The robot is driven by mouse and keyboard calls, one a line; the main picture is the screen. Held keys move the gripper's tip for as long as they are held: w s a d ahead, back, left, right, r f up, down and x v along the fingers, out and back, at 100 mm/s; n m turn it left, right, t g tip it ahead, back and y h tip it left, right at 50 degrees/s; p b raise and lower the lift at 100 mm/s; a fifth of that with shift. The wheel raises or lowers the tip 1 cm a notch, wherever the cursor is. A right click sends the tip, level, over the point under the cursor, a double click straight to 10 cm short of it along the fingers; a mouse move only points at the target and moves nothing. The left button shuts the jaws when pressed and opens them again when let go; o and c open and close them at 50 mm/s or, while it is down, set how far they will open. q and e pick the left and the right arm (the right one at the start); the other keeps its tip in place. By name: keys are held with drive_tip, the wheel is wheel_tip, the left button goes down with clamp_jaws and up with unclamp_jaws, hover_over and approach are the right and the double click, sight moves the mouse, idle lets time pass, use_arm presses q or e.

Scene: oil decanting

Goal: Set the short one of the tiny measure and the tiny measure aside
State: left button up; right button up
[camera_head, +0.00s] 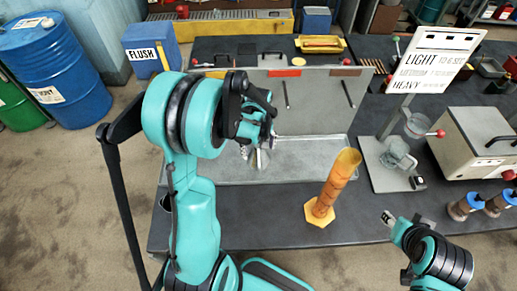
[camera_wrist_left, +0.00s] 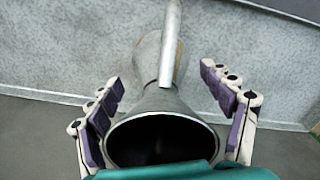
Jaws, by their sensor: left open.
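A grey metal measure (camera_wrist_left: 150,105) with a wide, dark flared mouth and a long handle or spout stands between the fingers in the left wrist view. In the head view, part of this measure (camera_head: 259,160) shows on the grey tray, mostly hidden by my left arm. My left gripper (camera_wrist_left: 162,80) is open, one finger on each side of the measure, with gaps visible; it also shows in the head view (camera_head: 257,143). I cannot pick out a second measure. My right gripper (camera_head: 389,218) is at the lower right by the bench's front edge; its fingers are unclear.
A stand with a sign (camera_head: 432,62), a grey box (camera_head: 478,142) and blue-topped jars (camera_head: 463,208) are at the right.

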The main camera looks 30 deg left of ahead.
use_arm(q)
drive_tip(key=shift+r, duration=0.5)
wheel_tip(320, 180, up, 11)
drive_tip(key=p, duration=0.2)
drive_tip(key=shift+f+p, duration=0.1)
drive_tip(key=shift+p, duration=0.25)
drive_tip(key=shift+r, duration=0.3)
drive_tip(key=s+d+r+m+t, duration=0.6)
drive_tip(key=s+d+m+t, duration=0.1)
drive_tip(key=s+d+m, duration=0.3)
drive_tip(key=shift+s+m, duration=0.3)
drive_tip(key=shift+s, duration=0.55)
drive_tip(key=shift+d, duration=0.1)
wheel_tip(320, 180, down, 13)
drive_tip(key=b, duration=1.3)
drive_tip(key=shift+f, duration=0.15)
